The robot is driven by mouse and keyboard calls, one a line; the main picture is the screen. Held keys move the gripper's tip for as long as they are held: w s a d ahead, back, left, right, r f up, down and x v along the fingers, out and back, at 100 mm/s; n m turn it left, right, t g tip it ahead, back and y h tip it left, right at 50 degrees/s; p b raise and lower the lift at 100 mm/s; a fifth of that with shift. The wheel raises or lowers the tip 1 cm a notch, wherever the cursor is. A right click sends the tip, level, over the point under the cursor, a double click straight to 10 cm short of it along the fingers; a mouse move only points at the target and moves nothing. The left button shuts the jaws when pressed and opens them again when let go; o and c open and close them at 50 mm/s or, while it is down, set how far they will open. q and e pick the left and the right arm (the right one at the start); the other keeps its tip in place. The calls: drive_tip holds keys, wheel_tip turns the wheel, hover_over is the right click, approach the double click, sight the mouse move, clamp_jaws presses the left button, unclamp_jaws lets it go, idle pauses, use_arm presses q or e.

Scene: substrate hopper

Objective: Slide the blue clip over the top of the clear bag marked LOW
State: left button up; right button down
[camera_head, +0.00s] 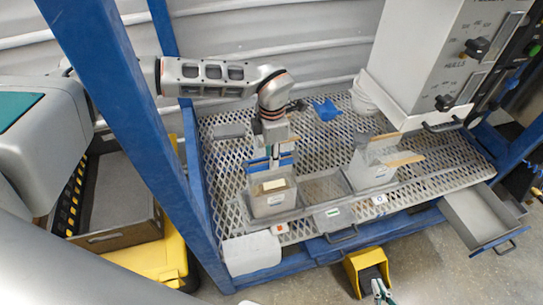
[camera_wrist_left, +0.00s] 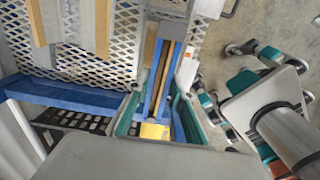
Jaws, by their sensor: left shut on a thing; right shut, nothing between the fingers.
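My left gripper (camera_head: 272,158) points down over the left clear bag (camera_head: 268,205), which stands upright on the mesh shelf with tan material showing inside. The gripper is shut on the blue clip (camera_head: 286,161), a long bar at the bag's top. In the left wrist view the clip (camera_wrist_left: 153,80) lies between the teal fingertips (camera_wrist_left: 158,112), with a brown strip along its middle. I cannot tell whether the clip is around the bag's top or just above it. The bag's label is too small to read. My right gripper (camera_head: 381,292) is shut and empty at the bottom edge.
A second bag-like container (camera_head: 370,172) with tan flaps stands right of a shallow tray (camera_head: 325,188). A blue object (camera_head: 326,110) lies behind on the mesh. The hopper machine (camera_head: 425,60) stands at the right back. A blue post (camera_head: 135,110) rises at the left. An open drawer (camera_head: 482,218) juts out at right.

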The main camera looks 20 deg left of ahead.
drive_tip(key=shift+r, duration=0.1)
use_arm(q)
drive_tip(key=o, duration=1.7)
drive_tip(key=shift+r, duration=0.1)
drive_tip(key=shift+r+p, duration=2.5)
drive_tip(key=shift+r, duration=0.95)
use_arm(e)
wheel_tip(320, 180, up, 6)
drive_tip(key=w, duration=0.1)
drive_tip(key=shift+w+r, duration=0.15)
drive_tip(key=shift+w, duration=0.1)
